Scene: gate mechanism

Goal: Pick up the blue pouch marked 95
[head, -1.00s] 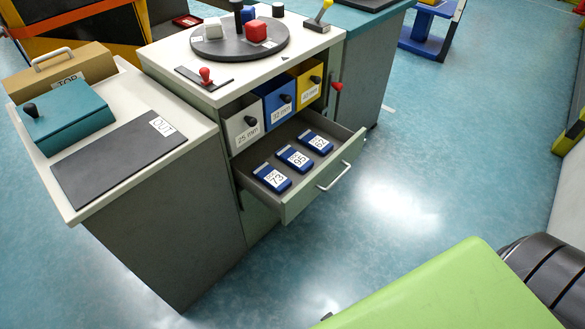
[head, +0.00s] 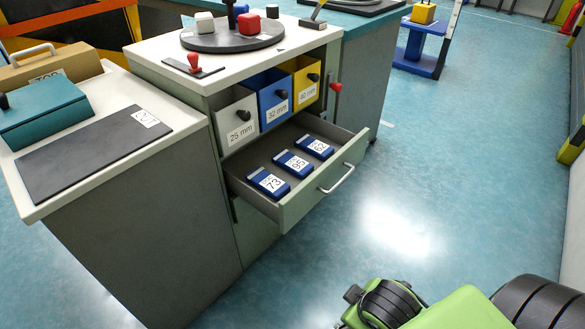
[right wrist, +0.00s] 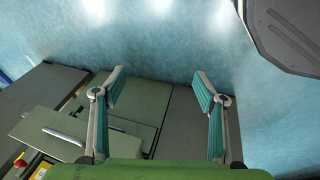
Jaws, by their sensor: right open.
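The blue pouch marked 95 (head: 293,163) lies flat in the open drawer (head: 290,208), between the blue pouch marked 73 (head: 268,183) and a third blue pouch (head: 315,146), whose number is hard to read. In the right wrist view, my right gripper (right wrist: 158,82) is open and empty, with its two teal-padded fingers wide apart. The drawer front with its handle (right wrist: 65,136) shows to the left of the fingers there. The pouches cannot be made out in that view. My left gripper is not in view.
Grey, blue (head: 274,97) and yellow bins stand above the drawer. A turntable (head: 232,36) with blocks sits on the cabinet top. A lower counter (head: 192,120) on the left holds a dark OUT mat (head: 85,150) and a teal box (head: 45,112). The floor right of the drawer is clear.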

